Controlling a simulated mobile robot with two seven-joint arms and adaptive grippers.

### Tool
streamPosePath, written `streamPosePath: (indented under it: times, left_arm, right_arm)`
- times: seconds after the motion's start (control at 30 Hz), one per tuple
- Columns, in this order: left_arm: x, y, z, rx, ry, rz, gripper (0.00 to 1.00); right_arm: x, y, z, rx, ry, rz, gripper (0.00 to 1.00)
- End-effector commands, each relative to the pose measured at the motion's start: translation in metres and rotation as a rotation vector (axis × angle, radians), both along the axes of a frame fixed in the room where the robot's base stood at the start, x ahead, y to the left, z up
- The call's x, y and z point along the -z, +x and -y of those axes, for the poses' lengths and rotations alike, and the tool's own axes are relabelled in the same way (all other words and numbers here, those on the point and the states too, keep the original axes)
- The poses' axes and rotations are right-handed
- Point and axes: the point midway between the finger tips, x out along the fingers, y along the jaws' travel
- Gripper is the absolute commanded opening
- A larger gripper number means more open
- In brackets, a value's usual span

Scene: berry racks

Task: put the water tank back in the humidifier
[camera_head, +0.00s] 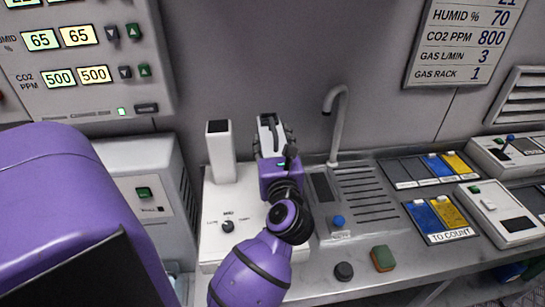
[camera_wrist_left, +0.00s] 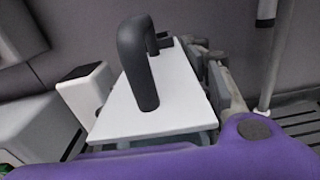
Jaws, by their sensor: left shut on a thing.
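The white humidifier (camera_head: 215,205) stands left of the sink, with a square tower at its back left and a knob on its front. The tower (camera_wrist_left: 88,88) also shows in the left wrist view. The water tank (camera_wrist_left: 178,105), with a flat white top and a dark arched handle (camera_wrist_left: 137,65), fills the middle of that view. My left gripper (camera_head: 268,125) is shut on the tank, right of the tower and over the humidifier's back right. In the head view the arm and gripper hide most of the tank. Whether the tank touches the humidifier is unclear.
A sink with a curved tap (camera_head: 338,125) and ribbed drainboard (camera_head: 365,195) is close on the right. A black round piece (camera_head: 344,271) and a green-brown sponge (camera_head: 383,258) lie at the front. A white cabinet (camera_head: 145,180) stands left; trays (camera_head: 440,236) are further right.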

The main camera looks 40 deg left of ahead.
Motion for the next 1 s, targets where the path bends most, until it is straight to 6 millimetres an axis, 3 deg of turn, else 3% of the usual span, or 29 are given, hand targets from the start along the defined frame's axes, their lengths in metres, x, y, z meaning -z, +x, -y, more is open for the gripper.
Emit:
streamPosePath:
  times: [0.1,0.23,0.43,0.67,1.0]
  left_arm:
    - [0.02,0.012,-0.009,0.0,0.005,-0.003,0.0]
    - [0.03,0.02,-0.015,0.001,0.003,0.0,0.0]
    - [0.04,0.027,-0.02,0.001,0.005,0.0,0.0]
    - [0.069,0.029,-0.022,0.0,0.005,-0.002,0.0]
    - [0.073,0.029,-0.022,0.0,0.002,0.002,0.0]
  right_arm:
    - [0.007,-0.005,0.0,-0.001,0.0,-0.013,0.4]
    - [0.008,-0.004,-0.001,-0.002,0.0,-0.013,0.4]
    - [0.004,0.004,-0.002,-0.006,0.001,0.004,0.4]
    - [0.003,0.01,-0.003,-0.009,0.001,0.015,0.4]
    - [0.006,0.006,-0.003,-0.006,0.001,0.006,0.4]
